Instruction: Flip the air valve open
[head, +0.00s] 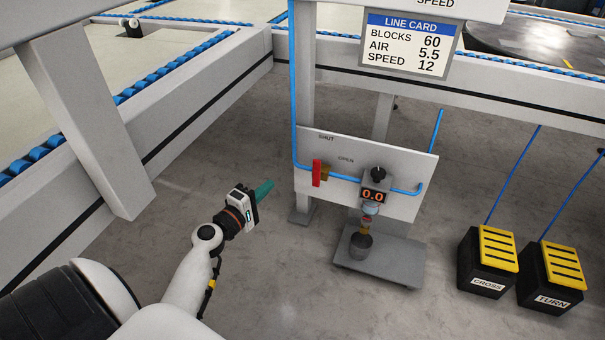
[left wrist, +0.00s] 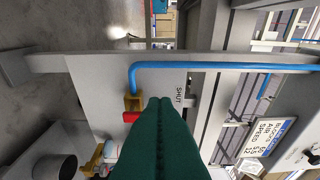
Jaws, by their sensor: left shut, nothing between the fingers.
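The air valve has a red handle (head: 317,173) and a brass body (head: 326,172) on the blue air pipe, mounted on a grey panel (head: 405,165). The handle stands upright, across the pipe. "SHUT" is printed up on the panel's left, "OPEN" further right. The gauge (head: 373,196) beside it reads 0.0. My left gripper (head: 269,185) is shut and empty, left of the panel and apart from the handle. In the left wrist view, its green fingers (left wrist: 158,102) partly cover the panel; the red handle (left wrist: 131,117) and brass body (left wrist: 133,102) show beside them. My right gripper is out of view.
A line card (head: 410,45) above reads blocks 60, air 5.5, speed 12. Black and yellow pedals marked CROSS (head: 487,262) and TURN (head: 551,276) stand right on the floor. A grey base plate (head: 400,262) lies below the panel. White frame beams (head: 95,125) border the left.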

